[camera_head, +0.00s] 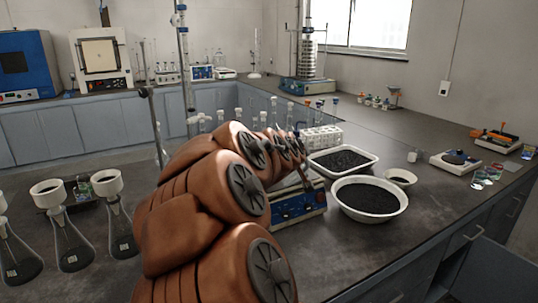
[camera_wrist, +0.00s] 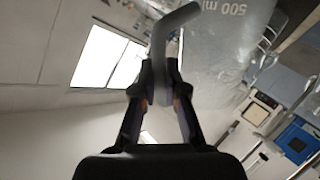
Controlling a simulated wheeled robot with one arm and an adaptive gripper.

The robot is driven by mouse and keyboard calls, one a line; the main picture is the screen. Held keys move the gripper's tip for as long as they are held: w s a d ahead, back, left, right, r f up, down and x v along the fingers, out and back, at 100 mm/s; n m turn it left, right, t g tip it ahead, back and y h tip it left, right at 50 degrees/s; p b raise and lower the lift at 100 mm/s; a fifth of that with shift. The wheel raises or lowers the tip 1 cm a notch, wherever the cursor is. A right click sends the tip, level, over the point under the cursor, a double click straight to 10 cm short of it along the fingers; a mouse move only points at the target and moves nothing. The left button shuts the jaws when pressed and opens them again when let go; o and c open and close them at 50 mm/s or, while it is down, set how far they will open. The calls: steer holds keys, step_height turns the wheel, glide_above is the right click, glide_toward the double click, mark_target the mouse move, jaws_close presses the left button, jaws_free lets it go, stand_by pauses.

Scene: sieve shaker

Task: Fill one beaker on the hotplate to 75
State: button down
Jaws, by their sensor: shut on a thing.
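My gripper (camera_wrist: 166,85) is shut on a grey bent piece (camera_wrist: 164,45) in the wrist view. A large clear vessel marked "500 ml" (camera_wrist: 215,45) fills the upper right there, close beside this piece. I cannot tell whether the piece is its handle. In the head view my arm crosses the middle and hides most of the area around my gripper. A device with a blue front panel and knobs (camera_head: 300,208), which looks like the hotplate, stands on the bench just right of my arm. Its top is mostly covered, and no beaker on it can be made out.
A white tray (camera_head: 371,163) and a white bowl (camera_head: 398,205), both with dark grains, stand right of the hotplate, with a smaller bowl (camera_head: 412,180) beside them. Funnel-topped flasks (camera_head: 120,244) stand at left. A tube rack (camera_head: 322,145) is behind. The front right bench is clear.

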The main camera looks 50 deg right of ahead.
steer(key=shift+w+r+n+p, duration=0.2)
steer(key=shift+r+p, duration=0.25)
steer(key=shift+r, duration=0.05)
steer(key=shift+w+r+n+p, duration=0.2)
steer(key=shift+r+p, duration=0.25)
steer(key=shift+r, duration=0.05)
steer(key=shift+f+g, duration=0.25)
steer(key=shift+g, duration=0.15)
steer(key=shift+w+d+r+n+g+y+p, duration=0.1)
steer(key=shift+w+r+n+g+y+p, duration=0.6)
steer(key=shift+p, duration=1.8)
stand_by(2.0)
steer(key=shift+w+r+h, duration=0.2)
steer(key=shift+r+h, duration=0.1)
steer(key=shift+r, duration=0.05)
